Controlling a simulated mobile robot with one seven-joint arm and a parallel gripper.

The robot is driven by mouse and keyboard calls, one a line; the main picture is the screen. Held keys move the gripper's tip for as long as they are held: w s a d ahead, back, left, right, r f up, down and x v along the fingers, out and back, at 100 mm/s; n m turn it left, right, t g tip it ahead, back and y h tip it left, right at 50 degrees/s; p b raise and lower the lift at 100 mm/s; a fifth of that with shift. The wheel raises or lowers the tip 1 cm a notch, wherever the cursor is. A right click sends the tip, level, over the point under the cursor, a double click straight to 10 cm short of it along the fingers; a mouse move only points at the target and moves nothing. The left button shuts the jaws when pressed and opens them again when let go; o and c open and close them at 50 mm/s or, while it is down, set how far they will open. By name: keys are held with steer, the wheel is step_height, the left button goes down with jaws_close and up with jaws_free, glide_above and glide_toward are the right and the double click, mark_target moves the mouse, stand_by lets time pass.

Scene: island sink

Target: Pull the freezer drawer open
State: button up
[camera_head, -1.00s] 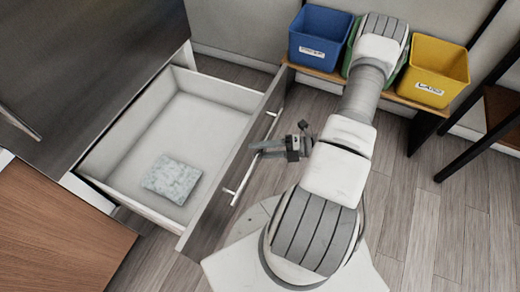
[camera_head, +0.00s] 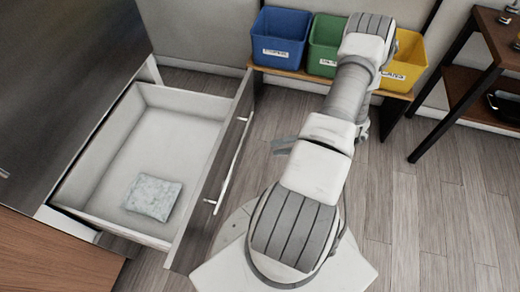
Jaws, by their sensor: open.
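The freezer drawer (camera_head: 212,190) is pulled well out of the dark fridge body (camera_head: 62,85). Its white interior is visible, and a pale bluish packet (camera_head: 152,197) lies in its near part. A long bar handle (camera_head: 230,168) runs along the drawer's front.
Blue (camera_head: 279,38), green (camera_head: 325,45) and yellow (camera_head: 404,62) bins stand on a low wooden bench (camera_head: 300,75) at the back. A dark-framed shelf (camera_head: 465,75) stands at the right. Wood floor (camera_head: 440,190) is clear on the right.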

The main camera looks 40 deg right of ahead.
steer(key=shift+v, duration=1.65)
